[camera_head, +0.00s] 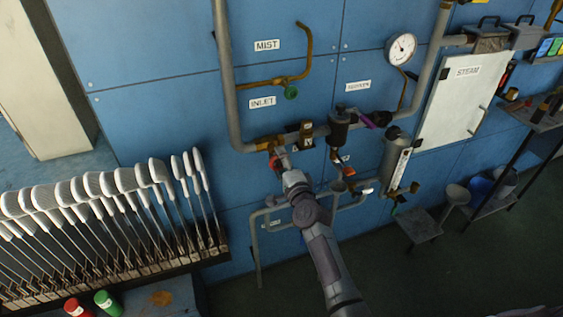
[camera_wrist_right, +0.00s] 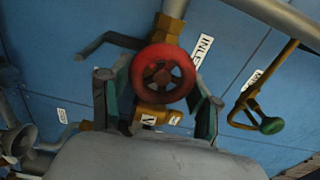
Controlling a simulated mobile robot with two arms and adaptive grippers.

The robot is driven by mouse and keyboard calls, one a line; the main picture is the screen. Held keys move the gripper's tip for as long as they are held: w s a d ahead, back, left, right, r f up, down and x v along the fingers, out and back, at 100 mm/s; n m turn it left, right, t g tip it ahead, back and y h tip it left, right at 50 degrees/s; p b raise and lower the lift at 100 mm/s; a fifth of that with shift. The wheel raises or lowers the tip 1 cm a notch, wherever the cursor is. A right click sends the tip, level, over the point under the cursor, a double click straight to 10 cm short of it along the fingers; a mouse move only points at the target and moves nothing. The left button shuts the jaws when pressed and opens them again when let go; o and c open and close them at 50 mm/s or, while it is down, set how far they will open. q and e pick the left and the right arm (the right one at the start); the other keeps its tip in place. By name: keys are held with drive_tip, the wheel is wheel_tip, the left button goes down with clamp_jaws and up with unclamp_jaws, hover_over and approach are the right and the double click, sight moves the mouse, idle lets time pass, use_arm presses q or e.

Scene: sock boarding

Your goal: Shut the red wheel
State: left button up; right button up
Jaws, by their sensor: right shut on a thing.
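The red wheel (camera_wrist_right: 163,73) is a round handwheel with spokes on a brass valve below the INLET label, seen almost face-on in the right wrist view. In the head view only a bit of its red rim (camera_head: 273,162) shows beside my right gripper (camera_head: 281,160), which hides the rest. In the right wrist view the two green-padded fingers of my right gripper (camera_wrist_right: 158,100) stand to either side of the wheel, and the gripper is shut on it. The exact contact at the rim is hard to see. My left gripper is in neither view.
A small green wheel (camera_head: 291,93) sits on the pipe under the MIST label. A gauge (camera_head: 401,48), pipes and a white STEAM panel (camera_head: 455,100) are to the right. A rack of white sock boards (camera_head: 110,183) stands at left.

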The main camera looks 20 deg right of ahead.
drive_tip(key=shift+a+f, duration=0.1)
drive_tip(key=shift+f, duration=0.05)
idle(0.4)
drive_tip(key=o, duration=1.2)
drive_tip(key=shift+c, duration=0.2)
drive_tip(key=s, duration=1.2)
drive_tip(key=shift+d, duration=0.25)
